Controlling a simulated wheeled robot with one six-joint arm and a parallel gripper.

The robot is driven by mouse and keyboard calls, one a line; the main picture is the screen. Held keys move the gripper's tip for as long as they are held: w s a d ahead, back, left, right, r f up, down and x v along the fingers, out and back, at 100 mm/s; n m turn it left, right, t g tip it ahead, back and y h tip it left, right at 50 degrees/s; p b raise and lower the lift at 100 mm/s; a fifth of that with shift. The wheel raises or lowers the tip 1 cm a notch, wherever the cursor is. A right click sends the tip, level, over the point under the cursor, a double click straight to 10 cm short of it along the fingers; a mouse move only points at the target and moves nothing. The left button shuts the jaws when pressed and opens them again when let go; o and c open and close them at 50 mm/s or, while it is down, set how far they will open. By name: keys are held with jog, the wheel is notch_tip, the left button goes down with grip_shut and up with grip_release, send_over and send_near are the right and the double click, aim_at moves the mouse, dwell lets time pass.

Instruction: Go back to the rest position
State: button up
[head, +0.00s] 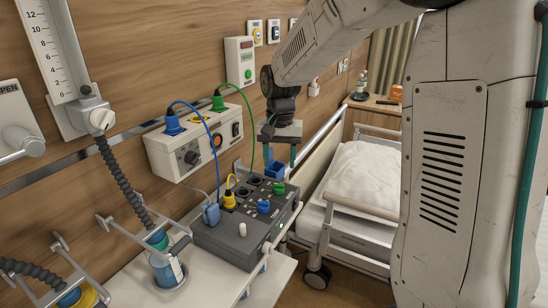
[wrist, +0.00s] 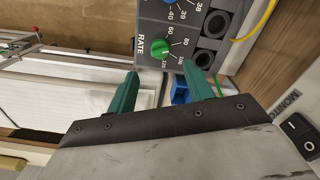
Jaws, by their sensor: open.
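My gripper (head: 279,155) hangs over the back right corner of the grey console (head: 222,243). Its two teal fingers are apart in the wrist view (wrist: 160,72), with nothing held between them. A small blue open box (head: 275,169) shows just below the fingers; in the wrist view it lies beyond the right finger (wrist: 180,90), partly hidden by it. The console's green knob (head: 279,188) also shows in the wrist view (wrist: 133,50), ahead of the fingertips and apart from them. A blue knob (head: 263,206) sits in front of the green one.
A wall unit (head: 187,160) carries blue and green plugs; their cables run down near the console. A yellow plug (head: 229,200) stands in the console. The bed (head: 362,180) with its rails is at right. Suction bottles (head: 167,268) and hoses are at lower left.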

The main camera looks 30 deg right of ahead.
jog(key=s+a+r+n, duration=0.1)
jog(key=s+r+n, duration=0.1)
jog(key=s, duration=0.8)
jog(key=s+a+r+n, duration=0.1)
jog(key=s+r+n, duration=0.1)
jog(key=s, duration=0.8)
jog(key=s+a+r+n+t, duration=0.1)
jog(key=s+a+r+n, duration=0.1)
jog(key=s, duration=0.8)
jog(key=shift+s+r, duration=0.25)
jog(key=shift+r, duration=0.3)
